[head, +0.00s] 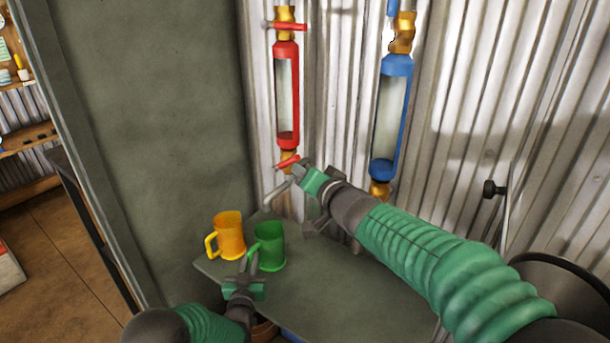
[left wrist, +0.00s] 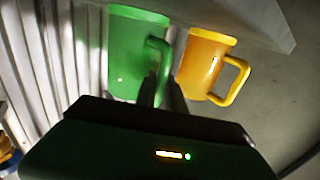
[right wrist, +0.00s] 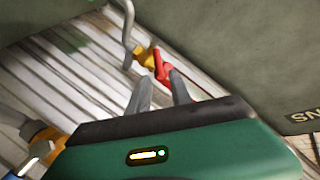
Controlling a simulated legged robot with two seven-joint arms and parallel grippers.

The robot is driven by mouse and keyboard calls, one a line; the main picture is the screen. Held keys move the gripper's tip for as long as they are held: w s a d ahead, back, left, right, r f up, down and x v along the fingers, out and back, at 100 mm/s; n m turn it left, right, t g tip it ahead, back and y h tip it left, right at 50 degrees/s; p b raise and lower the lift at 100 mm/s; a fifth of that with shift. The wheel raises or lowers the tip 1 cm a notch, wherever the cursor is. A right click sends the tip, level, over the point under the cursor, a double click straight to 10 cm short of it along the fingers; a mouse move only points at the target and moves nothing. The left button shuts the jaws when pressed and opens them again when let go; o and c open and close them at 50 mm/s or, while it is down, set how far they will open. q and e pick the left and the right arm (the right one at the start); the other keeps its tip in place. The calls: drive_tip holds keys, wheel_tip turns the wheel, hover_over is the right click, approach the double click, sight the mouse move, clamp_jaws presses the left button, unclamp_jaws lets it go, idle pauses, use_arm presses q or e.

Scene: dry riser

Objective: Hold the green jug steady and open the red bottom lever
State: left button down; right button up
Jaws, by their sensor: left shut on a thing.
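The green jug (head: 271,248) appears to stand upright on the grey table, below the grey spout (head: 273,197) of the red tube (head: 287,95). My left gripper (head: 248,264) is shut on the jug's handle, which also shows between its fingers in the left wrist view (left wrist: 160,55). The red bottom lever (head: 287,162) sits below the red tube. It lies just beyond the fingertips of my right gripper (head: 297,173) in the right wrist view (right wrist: 161,68). That gripper's fingers are apart, with nothing clearly between them. Whether they touch the lever I cannot tell.
A yellow jug (head: 229,238) stands left of the green one. The grey tabletop (head: 330,285) is clear to the right. A red top lever (head: 290,26) and a blue tube (head: 390,120) are on the corrugated wall. A grey-green panel (head: 160,120) stands at left.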

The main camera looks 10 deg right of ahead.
drive_tip(key=a+y, duration=0.1)
drive_tip(key=a, duration=0.1)
drive_tip(key=a+f+m+y, duration=0.1)
drive_tip(key=a, duration=0.1)
drive_tip(key=w+a+m+y, duration=0.1)
drive_tip(key=a, duration=0.2)
drive_tip(key=shift+w+f+t, duration=0.1)
drive_tip(key=shift+f+t, duration=0.1)
drive_tip(key=shift+t, duration=0.1)
clamp_jaws()
drive_tip(key=m+t+h, duration=0.7)
drive_tip(key=m+h, duration=0.8)
drive_tip(key=m, duration=0.9)
approach(289, 162)
drive_tip(key=s+f, duration=0.4)
drive_tip(key=f, duration=0.2)
drive_tip(key=d, duration=0.1)
drive_tip(key=a+r+x, duration=0.1)
drive_tip(key=x, duration=1.1)
drive_tip(key=shift+a+r+g, duration=0.3)
